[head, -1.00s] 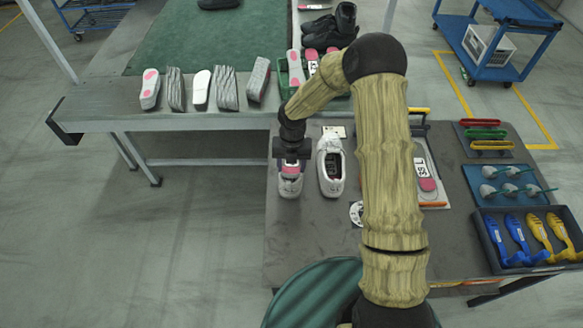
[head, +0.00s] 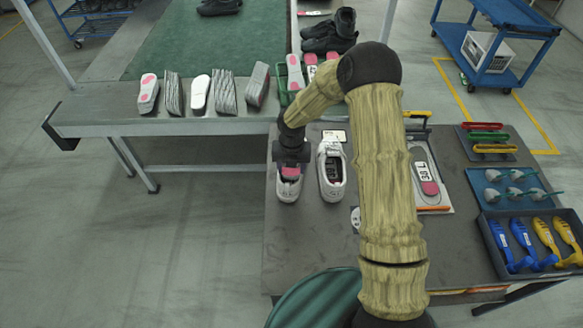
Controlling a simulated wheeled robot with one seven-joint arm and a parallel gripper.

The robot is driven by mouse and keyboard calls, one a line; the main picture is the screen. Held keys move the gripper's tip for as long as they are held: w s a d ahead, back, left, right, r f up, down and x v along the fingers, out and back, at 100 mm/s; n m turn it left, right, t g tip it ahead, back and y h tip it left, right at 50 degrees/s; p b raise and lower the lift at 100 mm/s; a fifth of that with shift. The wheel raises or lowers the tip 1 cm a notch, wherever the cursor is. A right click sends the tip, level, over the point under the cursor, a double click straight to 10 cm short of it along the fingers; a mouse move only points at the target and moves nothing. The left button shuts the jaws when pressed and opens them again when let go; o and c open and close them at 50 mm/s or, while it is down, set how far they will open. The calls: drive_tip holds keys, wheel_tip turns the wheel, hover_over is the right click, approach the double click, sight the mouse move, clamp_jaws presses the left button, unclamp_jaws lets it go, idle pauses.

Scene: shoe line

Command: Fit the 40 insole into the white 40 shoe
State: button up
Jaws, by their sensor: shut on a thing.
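My gripper (head: 290,162) points down over the left of two whitish shoes (head: 287,194) on the near table. It is shut on an insole with a pink heel part (head: 290,172), which shows at the shoe's opening. The rest of the insole and the toe half of the shoe are hidden by my gripper, so I cannot tell how deep it sits. The second white shoe (head: 325,181) stands upright just to the right, with a dark open inside. No size 40 mark is readable on either shoe.
A board with an insole marked 38 L (head: 427,172) lies right of my arm. Further right are coloured handles (head: 492,149), a blue tray of grey pieces (head: 511,183) and a bin (head: 487,240) of blue and yellow tools.

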drive_tip(key=shift+f, duration=0.15)
drive_tip(key=o, duration=1)
drive_tip(key=shift+o, duration=0.2)
drive_tip(key=shift+r+p, duration=1.5)
drive_tip(key=shift+p, duration=0.05)
wheel_tip(320, 180, up, 7)
drive_tip(key=p, duration=0.6)
drive_tip(key=shift+p, duration=0.4)
